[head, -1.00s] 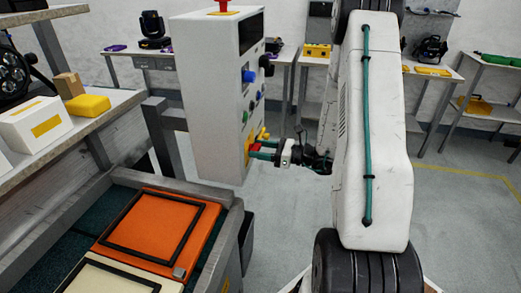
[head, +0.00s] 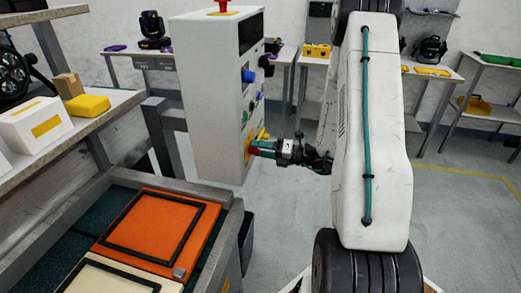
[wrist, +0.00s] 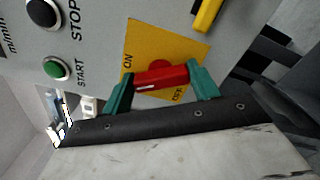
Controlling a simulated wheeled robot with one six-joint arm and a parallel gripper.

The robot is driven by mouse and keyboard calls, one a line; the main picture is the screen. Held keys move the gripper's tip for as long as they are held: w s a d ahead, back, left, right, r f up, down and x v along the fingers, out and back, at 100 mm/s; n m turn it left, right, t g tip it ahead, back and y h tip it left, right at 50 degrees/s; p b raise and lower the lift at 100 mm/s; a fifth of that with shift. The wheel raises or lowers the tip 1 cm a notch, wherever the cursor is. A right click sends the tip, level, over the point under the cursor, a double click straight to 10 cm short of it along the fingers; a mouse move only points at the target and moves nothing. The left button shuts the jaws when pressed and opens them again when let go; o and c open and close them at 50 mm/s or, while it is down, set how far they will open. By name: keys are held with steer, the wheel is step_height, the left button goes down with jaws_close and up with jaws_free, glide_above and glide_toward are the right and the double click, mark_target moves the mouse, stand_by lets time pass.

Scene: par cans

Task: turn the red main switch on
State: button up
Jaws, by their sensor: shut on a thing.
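The red main switch (wrist: 162,77) is a bar-shaped handle on a yellow plate (wrist: 146,50) marked ON and OFF. In the wrist view its left end lies near ON and its right end near OFF; I cannot tell which mark it is set to. My gripper (wrist: 162,80) has its two teal fingers at the two ends of the handle, shut on it. In the head view my gripper (head: 262,147) reaches the right face of the white control cabinet (head: 208,110) low down, and its fingers mostly hide the switch.
A green START button (wrist: 56,69) and a black STOP button (wrist: 42,12) sit beside the plate. A yellow handle (wrist: 206,14) sticks out close by. A red button (head: 223,4) tops the cabinet. An orange panel (head: 160,232) lies in a bin at lower left.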

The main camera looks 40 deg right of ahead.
steer(key=m, duration=0.6)
steer(key=shift+d+f, duration=0.1)
steer(key=shift+f, duration=0.05)
stand_by(0.4)
steer(key=o, duration=1)
steer(key=v, duration=0.7)
steer(key=shift+s+d, duration=0.25)
steer(key=shift+s, duration=0.1)
